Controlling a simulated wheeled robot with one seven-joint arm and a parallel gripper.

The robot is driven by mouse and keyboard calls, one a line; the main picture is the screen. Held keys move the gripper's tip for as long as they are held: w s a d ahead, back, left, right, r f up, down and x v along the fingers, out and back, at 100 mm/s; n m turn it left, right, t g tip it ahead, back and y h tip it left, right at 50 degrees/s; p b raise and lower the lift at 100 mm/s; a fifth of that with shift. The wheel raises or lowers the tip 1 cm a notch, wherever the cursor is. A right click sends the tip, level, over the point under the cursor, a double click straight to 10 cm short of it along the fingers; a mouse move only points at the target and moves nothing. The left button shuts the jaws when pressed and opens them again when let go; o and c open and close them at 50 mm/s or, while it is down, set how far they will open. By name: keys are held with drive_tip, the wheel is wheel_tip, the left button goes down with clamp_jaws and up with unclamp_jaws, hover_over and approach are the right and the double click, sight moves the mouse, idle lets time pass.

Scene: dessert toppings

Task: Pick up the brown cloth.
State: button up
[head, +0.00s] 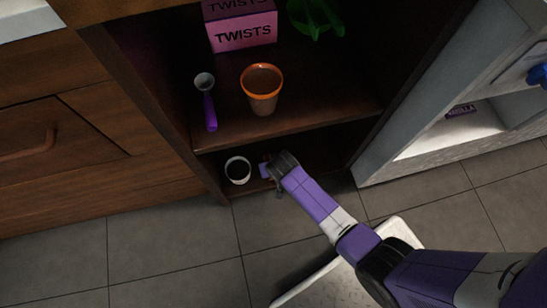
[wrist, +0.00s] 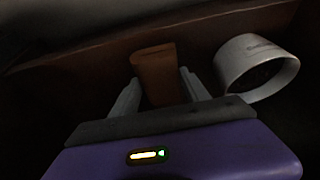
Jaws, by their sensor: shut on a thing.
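The brown cloth (wrist: 156,70) looks like a small, folded, upright block in the wrist view. It stands between the two grey fingers of my gripper (wrist: 160,78), which is shut on it. In the head view my gripper (head: 268,169) reaches into the dark lower shelf space, right of a white cup. The cloth cannot be made out in the head view; my gripper and the shadow hide it.
The white cup (head: 238,170) is close beside my gripper; it also shows in the wrist view (wrist: 236,60). The upper shelf (head: 320,105) overhangs, holding an orange-rimmed cup (head: 263,98), a purple-handled scoop (head: 210,112) and a pink box (head: 243,32).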

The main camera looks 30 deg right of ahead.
wheel_tip(320, 180, up, 7)
drive_tip(key=p, duration=0.4)
drive_tip(key=shift+f, duration=0.15)
drive_tip(key=s+d+p, duration=0.5)
drive_tip(key=s+d, duration=0.7)
drive_tip(key=s, duration=0.3)
drive_tip(key=shift+s+d, duration=0.15)
drive_tip(key=shift+s, duration=0.1)
drive_tip(key=shift+f, duration=0.1)
